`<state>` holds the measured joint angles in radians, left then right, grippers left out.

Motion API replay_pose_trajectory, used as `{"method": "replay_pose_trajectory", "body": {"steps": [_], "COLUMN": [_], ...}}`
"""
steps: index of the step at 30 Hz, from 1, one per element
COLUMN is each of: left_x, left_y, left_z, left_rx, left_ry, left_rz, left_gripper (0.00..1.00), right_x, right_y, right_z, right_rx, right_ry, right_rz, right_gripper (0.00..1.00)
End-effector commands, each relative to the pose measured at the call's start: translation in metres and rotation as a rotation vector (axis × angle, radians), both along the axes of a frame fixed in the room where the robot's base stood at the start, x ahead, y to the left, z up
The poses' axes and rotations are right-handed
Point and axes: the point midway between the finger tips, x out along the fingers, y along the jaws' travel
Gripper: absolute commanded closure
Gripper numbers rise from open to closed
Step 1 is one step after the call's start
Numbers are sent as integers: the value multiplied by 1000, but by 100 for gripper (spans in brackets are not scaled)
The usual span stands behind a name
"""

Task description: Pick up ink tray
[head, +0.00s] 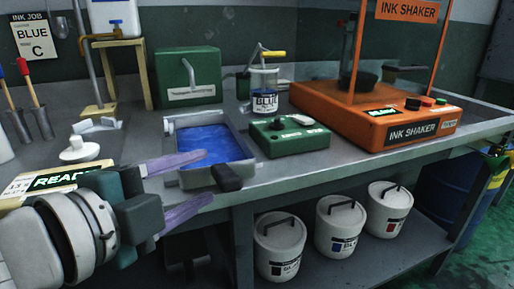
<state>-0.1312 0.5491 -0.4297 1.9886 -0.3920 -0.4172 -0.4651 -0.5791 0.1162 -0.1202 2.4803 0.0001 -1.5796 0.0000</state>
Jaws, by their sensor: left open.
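The ink tray (196,180) is a grey rectangular tray filled with blue ink, lying on the workbench near the middle of the head view. A dark handle (228,177) sticks out at its front right corner. My left gripper (206,177) comes in from the left, with its two purple fingers spread wide at the tray's near side. The upper finger overlaps the tray's left front part in the picture, and the lower finger is in front of the bench edge. I cannot tell whether either finger touches the tray. My right gripper is not in view.
A green control box (290,139) stands close to the tray's right, with the orange ink shaker (370,115) beyond. A green case (187,78) and a blue-labelled can (264,92) stand behind. A white-knobbed lid (79,150) lies left. White buckets (337,226) sit below.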

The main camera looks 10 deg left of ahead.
Motion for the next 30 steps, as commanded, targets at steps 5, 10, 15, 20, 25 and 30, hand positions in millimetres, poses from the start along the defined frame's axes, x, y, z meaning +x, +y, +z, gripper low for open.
{"method": "replay_pose_trajectory", "body": {"steps": [5, 10, 15, 20, 25, 30], "left_x": [22, 42, 46, 46, 46, 46], "left_y": [-9, -14, -16, -16, -16, -15], "left_z": [-9, -14, -15, -15, -15, -15], "left_rx": [-1, 0, 0, 0, 0, 0], "left_ry": [-4, -1, 1, 1, 1, 1], "left_rz": [1, 1, 0, 0, 1, 1], "left_gripper": [43, 43, 43, 46, 65, 84], "right_x": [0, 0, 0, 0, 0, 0], "right_y": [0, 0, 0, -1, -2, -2], "right_z": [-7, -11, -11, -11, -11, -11], "right_rx": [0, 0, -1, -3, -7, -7], "right_ry": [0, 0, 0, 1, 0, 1], "right_rz": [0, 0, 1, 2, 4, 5], "right_gripper": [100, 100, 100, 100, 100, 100]}}
